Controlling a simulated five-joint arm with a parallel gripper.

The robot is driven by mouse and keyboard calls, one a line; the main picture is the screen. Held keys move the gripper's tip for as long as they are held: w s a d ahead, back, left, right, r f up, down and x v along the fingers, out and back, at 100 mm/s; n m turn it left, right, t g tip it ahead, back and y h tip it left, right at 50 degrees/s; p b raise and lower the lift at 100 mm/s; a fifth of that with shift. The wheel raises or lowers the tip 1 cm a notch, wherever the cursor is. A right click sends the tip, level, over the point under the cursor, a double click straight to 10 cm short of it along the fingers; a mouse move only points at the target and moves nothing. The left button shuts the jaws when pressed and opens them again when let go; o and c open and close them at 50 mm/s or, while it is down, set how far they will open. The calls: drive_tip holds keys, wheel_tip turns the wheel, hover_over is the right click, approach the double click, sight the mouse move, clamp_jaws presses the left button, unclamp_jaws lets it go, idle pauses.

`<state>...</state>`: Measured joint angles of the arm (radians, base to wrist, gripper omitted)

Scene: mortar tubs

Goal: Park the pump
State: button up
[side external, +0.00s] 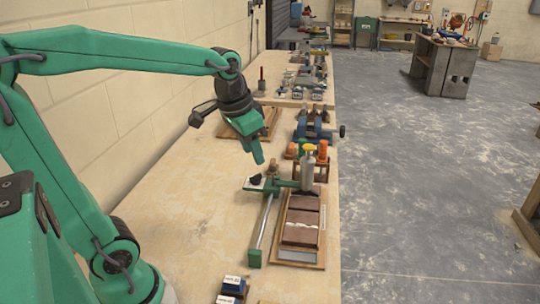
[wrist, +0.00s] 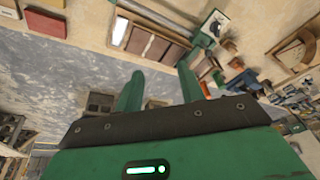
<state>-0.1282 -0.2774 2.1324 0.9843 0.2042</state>
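A grey cylinder with a yellow top (side external: 308,170), which looks like the pump, stands upright at the far end of a board of brown bricks (side external: 302,222). A green arm (side external: 282,185) reaches left from it toward a rail (side external: 263,222) with a green end block. My gripper (side external: 258,160) hangs above and left of the cylinder, apart from it, tilted down. In the wrist view my gripper (wrist: 160,82) has two green fingers spread with nothing between them. The brick board (wrist: 158,43) shows beyond them. The cylinder is hard to make out there.
A white plate with a dark piece (side external: 256,181) lies left of the cylinder. Orange-topped pieces (side external: 323,150) stand close behind it, with a blue device (side external: 315,130) beyond. Small blocks (side external: 232,287) lie at the near edge. The bench (side external: 190,205) is clear on the left.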

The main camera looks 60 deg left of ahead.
drive_tip(key=w+a+f+g, duration=0.2)
drive_tip(key=w+a+f, duration=0.3)
drive_tip(key=w, duration=0.4)
drive_tip(key=m+g, duration=0.1)
hover_over(273, 172)
drive_tip(key=f, duration=0.4)
drive_tip(key=a+f, duration=0.1)
drive_tip(key=f, duration=0.1)
drive_tip(key=shift+w+f, duration=0.1)
drive_tip(key=shift+w, duration=0.2)
drive_tip(key=shift+d+f, duration=0.1)
drive_tip(key=shift+f, duration=3.8)
clamp_jaws()
